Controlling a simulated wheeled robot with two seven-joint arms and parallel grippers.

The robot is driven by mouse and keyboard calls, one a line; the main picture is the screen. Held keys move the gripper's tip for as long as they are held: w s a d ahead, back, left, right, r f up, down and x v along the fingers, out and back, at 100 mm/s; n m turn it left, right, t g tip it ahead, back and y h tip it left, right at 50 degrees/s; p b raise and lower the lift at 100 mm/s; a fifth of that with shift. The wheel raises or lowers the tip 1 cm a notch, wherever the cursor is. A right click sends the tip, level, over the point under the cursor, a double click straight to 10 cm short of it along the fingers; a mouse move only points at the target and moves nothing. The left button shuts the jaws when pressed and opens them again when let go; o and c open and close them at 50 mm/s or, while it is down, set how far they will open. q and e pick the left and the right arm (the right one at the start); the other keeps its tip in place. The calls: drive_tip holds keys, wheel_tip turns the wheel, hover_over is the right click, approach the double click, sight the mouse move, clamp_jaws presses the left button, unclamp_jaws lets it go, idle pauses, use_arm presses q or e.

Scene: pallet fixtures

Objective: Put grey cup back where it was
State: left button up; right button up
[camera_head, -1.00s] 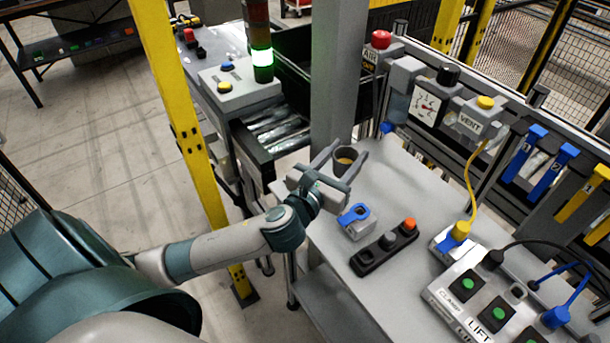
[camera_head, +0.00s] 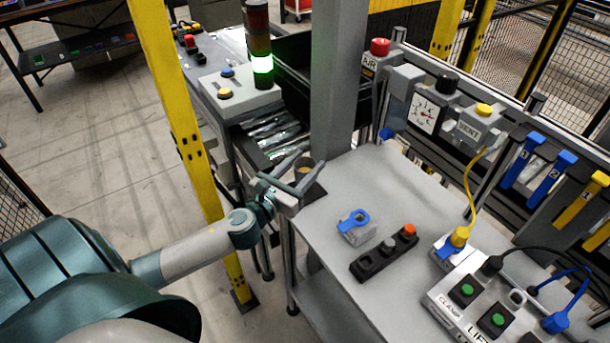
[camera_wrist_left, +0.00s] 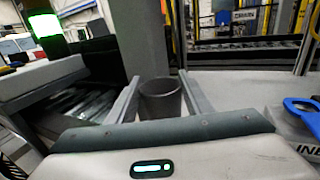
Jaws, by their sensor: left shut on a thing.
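The grey cup (camera_head: 308,169) is between the fingers of my left gripper (camera_head: 301,172), near the left edge of the grey table and beside the grey post. The wrist view also shows the cup (camera_wrist_left: 161,100), upright, between the two fingers of my left gripper (camera_wrist_left: 160,98). The gripper is shut on it. The fingers and wrist hide part of the cup, and I cannot tell whether its base touches the table. My right gripper is not in view.
The grey table (camera_head: 345,195) has clear room right of the cup. A blue-topped block (camera_head: 356,226) and a black button strip (camera_head: 385,254) lie nearer the front. The grey post (camera_head: 339,80) stands close behind. A yellow post (camera_head: 180,130) stands left.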

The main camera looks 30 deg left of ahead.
use_arm(q)
wheel_tip(320, 180, down, 2)
drive_tip(key=shift+f, duration=1)
drive_tip(key=shift+f, duration=0.15)
drive_tip(key=o, duration=1.1)
